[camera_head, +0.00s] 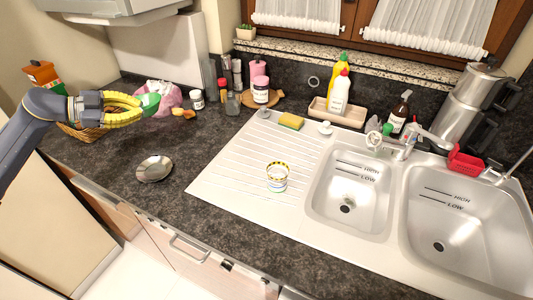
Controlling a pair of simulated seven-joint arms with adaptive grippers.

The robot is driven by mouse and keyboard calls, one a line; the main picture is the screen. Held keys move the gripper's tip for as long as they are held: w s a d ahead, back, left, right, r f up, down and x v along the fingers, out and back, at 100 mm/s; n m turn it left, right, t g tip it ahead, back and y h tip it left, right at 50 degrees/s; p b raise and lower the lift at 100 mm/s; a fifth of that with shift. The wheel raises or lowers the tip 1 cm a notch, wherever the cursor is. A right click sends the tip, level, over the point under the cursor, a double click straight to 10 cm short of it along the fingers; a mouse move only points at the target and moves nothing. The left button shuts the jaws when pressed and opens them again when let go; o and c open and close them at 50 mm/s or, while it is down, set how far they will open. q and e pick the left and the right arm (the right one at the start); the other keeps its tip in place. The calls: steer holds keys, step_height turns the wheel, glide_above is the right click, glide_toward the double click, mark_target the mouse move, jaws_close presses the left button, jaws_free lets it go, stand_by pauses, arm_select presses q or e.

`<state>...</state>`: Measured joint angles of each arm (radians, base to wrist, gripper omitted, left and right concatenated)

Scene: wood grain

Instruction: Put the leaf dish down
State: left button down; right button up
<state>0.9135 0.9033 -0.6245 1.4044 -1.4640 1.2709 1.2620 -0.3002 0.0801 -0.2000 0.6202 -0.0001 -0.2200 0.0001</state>
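My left gripper (145,105) reaches in from the left over the back left of the counter. Its two yellow ribbed fingers come together at a small green piece with a pale edge, which I take to be the leaf dish (152,102). Most of it is hidden by the fingers, so its full shape does not show. The fingers look shut on it, above the counter in front of a pink-and-white bag (170,98). My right gripper is not in view.
A shiny metal bowl (154,168) lies near the counter's front edge. A basket (85,132) is below the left gripper. Jars and bottles (261,90) line the back. A patterned glass (277,177) stands on the drainboard (225,185). Dark counter (205,145) is clear between bowl and drainboard.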

arm_select(q)
steer(key=s+d+r+m+g, duration=0.1)
steer(key=s+d, duration=0.4)
steer(key=d, duration=0.4)
steer(key=s+d+r+m+g, duration=0.1)
steer(key=s+d, duration=0.3)
steer(key=d, duration=0.5)
steer(key=s+d+m+g, duration=0.1)
steer(key=s+d, duration=0.4)
steer(key=d, duration=0.4)
steer(key=shift+h, duration=0.3)
steer(key=f, duration=1.9)
steer(key=shift+w+a+f, duration=0.15)
steer(key=shift+w, duration=0.05)
steer(key=c, duration=1.6)
jaws_free()
steer(key=v, duration=1.2)
